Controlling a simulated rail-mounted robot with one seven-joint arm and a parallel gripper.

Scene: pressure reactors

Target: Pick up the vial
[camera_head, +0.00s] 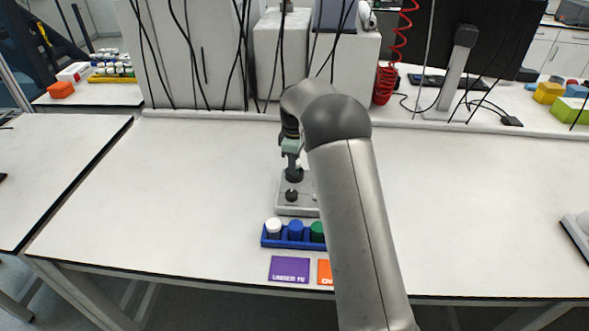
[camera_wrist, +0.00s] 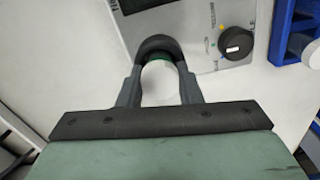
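A pale, whitish vial (camera_wrist: 160,84) shows between the two fingers of my gripper (camera_wrist: 160,75) in the wrist view, with a green band at its far end. A black, rounded holder (camera_wrist: 158,46) surrounds that far end. The fingers lie close along both sides of the vial; I cannot tell whether they press on it. In the head view my gripper (camera_head: 292,150) points down just above the dark holder (camera_head: 294,175) on a grey reactor device (camera_head: 296,209). My arm hides part of that device.
A blue rack (camera_head: 285,243) with white-, blue- and green-capped vials stands in front of the device; its edge shows in the wrist view (camera_wrist: 283,40). A purple label card (camera_head: 289,269) and a partly hidden orange card (camera_head: 324,272) lie nearer. The table's left side is clear.

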